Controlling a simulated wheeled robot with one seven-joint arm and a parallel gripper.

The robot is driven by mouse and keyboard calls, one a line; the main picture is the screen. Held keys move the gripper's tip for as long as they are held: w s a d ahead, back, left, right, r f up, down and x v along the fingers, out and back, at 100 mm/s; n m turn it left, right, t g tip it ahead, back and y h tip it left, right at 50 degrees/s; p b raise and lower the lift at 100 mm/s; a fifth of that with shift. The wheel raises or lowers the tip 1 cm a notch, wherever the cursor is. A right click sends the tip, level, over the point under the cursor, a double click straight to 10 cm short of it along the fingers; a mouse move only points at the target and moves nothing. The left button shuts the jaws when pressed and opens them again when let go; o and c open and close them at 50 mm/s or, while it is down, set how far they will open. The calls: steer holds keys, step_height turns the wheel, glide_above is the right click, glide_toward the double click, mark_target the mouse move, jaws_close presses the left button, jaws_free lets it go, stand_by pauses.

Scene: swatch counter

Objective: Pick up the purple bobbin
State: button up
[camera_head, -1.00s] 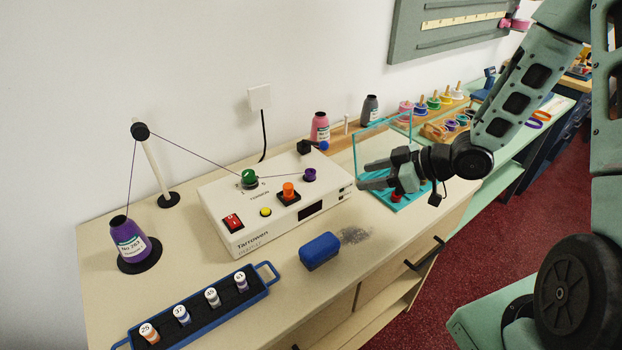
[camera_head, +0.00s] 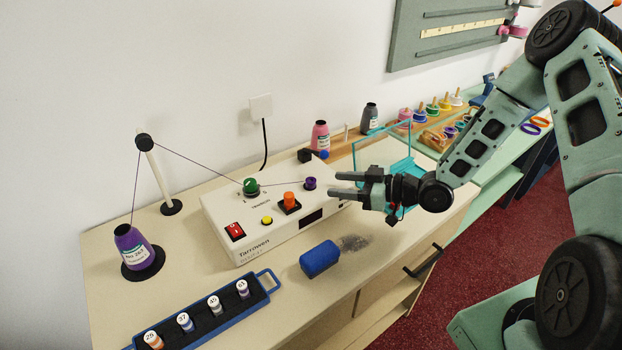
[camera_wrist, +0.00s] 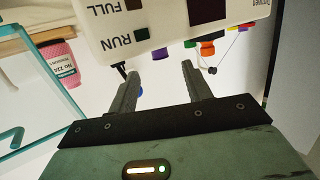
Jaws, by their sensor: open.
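The small purple bobbin (camera_head: 310,183) sits upright on the top right end of the white winder (camera_head: 262,238), with a thin thread running to it from the green knob (camera_head: 251,186). My gripper (camera_head: 334,184) is open and empty. In the head view its fingers point left at the bobbin, with a small gap between. The wrist view also shows my gripper (camera_wrist: 154,72) with its fingers spread and nothing between them.
An orange knob (camera_head: 289,201) stands left of the bobbin. A teal clear-sided frame (camera_head: 397,172) stands behind my gripper. A blue block (camera_head: 320,258) lies in front.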

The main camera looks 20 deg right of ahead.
mark_target(320, 189)
steer(key=shift+p+x, duration=1.3)
steer(key=shift+x, duration=1.75)
steer(key=shift+r, duration=0.1)
jaws_close()
steer(key=shift+r, duration=0.1)
